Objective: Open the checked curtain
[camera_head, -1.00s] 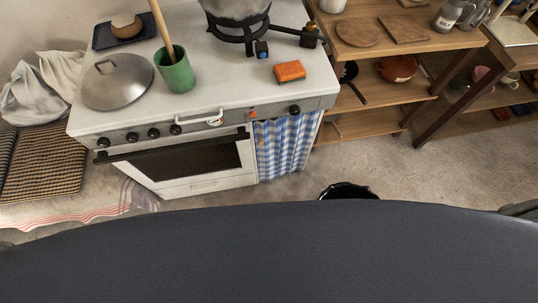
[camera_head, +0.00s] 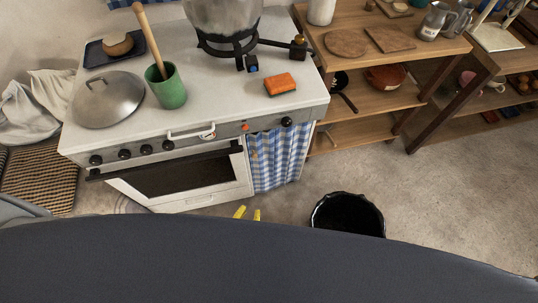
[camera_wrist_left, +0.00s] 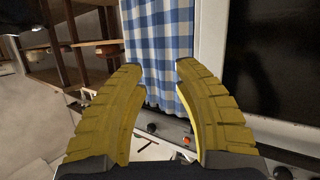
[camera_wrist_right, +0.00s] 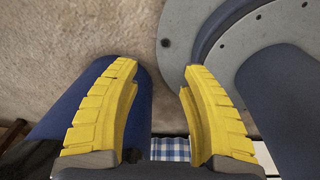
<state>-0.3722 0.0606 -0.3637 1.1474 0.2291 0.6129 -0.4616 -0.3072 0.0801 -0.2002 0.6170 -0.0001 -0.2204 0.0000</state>
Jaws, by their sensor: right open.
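The blue-and-white checked curtain (camera_head: 279,157) hangs over the front of the stove, right of the oven door (camera_head: 185,175). It covers the space behind it. My left gripper (camera_head: 248,213) shows only as yellow fingertips below the curtain in the head view. In the left wrist view, my left gripper (camera_wrist_left: 160,66) is open and empty, with the curtain (camera_wrist_left: 160,45) beyond the gap between its fingers. I see no clear contact. My right gripper (camera_wrist_right: 158,68) is open and empty in the right wrist view, and is hidden in the head view.
A black bin (camera_head: 347,214) stands on the floor right of the left fingertips. The stove top (camera_head: 222,95) holds a green pot (camera_head: 166,88), an orange sponge (camera_head: 280,84) and a metal lid (camera_head: 108,99). Wooden shelves (camera_head: 372,126) stand to the right. The floor further right is clear.

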